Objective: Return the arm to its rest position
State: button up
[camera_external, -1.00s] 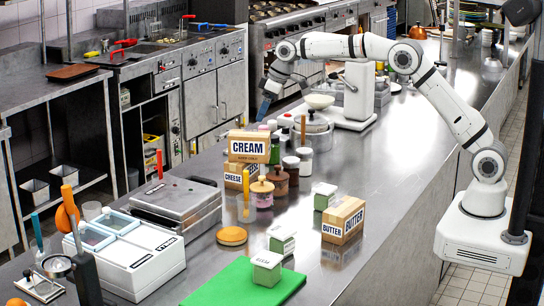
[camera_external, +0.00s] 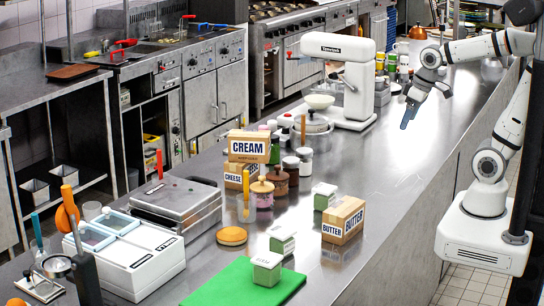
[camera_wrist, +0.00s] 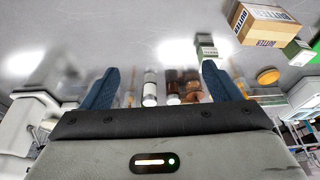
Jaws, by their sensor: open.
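My gripper (camera_external: 408,112) is above the right side of the steel counter (camera_external: 390,150) in the external view, with its fingers pointing down and to the left. My arm is folded back to the right, its elbow partly out of the picture. In the wrist view the two blue fingers of my gripper (camera_wrist: 156,88) are spread apart with nothing held between them. Jars on the counter show beyond the fingers.
A white stand mixer (camera_external: 350,80) stands left of my gripper. A butter box (camera_external: 343,220), a cream box (camera_external: 248,147), several jars and a green board (camera_external: 225,285) are on the counter. The counter stretch below my gripper is clear.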

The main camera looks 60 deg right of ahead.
jog(key=s, duration=0.1)
jog(key=s+f, duration=0.2)
jog(key=s, duration=0.1)
jog(key=shift+d+f, duration=0.2)
jog(key=shift+f, duration=0.05)
jog(key=shift+f, duration=0.15)
jog(key=shift+o, duration=0.4)
dwell(0.6)
jog(key=shift+w, duration=0.1)
